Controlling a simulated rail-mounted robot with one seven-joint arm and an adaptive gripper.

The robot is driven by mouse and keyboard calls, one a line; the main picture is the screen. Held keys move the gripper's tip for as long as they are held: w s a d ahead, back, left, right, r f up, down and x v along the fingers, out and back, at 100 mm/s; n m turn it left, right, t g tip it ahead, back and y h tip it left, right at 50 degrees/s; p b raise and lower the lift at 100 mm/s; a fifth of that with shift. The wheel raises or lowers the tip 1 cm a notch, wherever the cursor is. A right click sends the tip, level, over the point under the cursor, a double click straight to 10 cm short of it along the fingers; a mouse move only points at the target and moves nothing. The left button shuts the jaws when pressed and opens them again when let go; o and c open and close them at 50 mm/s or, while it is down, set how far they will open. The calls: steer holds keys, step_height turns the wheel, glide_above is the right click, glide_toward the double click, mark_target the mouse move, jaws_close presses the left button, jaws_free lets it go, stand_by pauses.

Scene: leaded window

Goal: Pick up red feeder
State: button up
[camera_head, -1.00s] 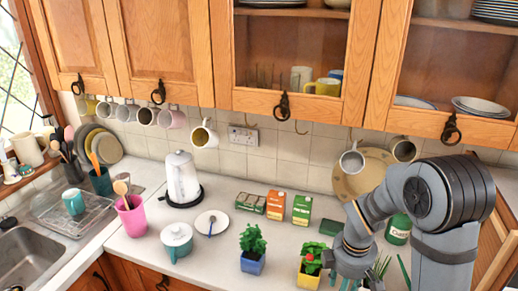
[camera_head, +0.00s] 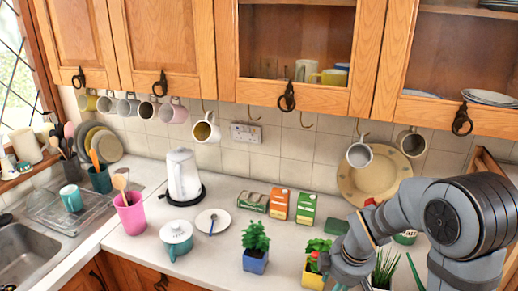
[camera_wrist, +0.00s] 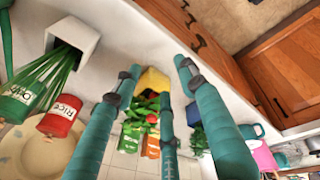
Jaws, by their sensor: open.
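The red feeder appears as a small red round top among the leaves in the yellow pot (camera_head: 312,279), at the front of the counter. In the wrist view the red feeder (camera_wrist: 152,118) shows between my fingers, with the yellow pot (camera_wrist: 154,80) beyond the fingertips. My gripper (camera_head: 346,272) is just right of the pot in the head view, close to the plant. In the wrist view my gripper (camera_wrist: 160,80) has its teal fingers spread apart and nothing clasped. The feeder's lower part is hidden by leaves.
A blue-potted plant (camera_head: 254,262) stands left of the yellow pot. A spiky plant (camera_head: 384,268) is just right of my gripper. Cartons (camera_head: 279,205) and a red rice tin (camera_wrist: 60,115) stand behind. Mugs (camera_head: 359,153) hang above the back.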

steer(key=s, duration=0.1)
steer(key=s+m, duration=0.1)
steer(key=s, duration=0.1)
steer(key=shift+a+f+g, duration=0.3)
steer(key=shift+a+f, duration=0.05)
steer(key=shift+a, duration=0.05)
steer(key=shift+o, duration=0.2)
steer(key=shift+s+a+f+m+b, duration=0.15)
steer(key=shift+s+a+m+b, duration=0.15)
steer(key=shift+a+m, duration=0.1)
steer(key=shift+y, duration=0.3)
steer(key=shift+d, duration=0.1)
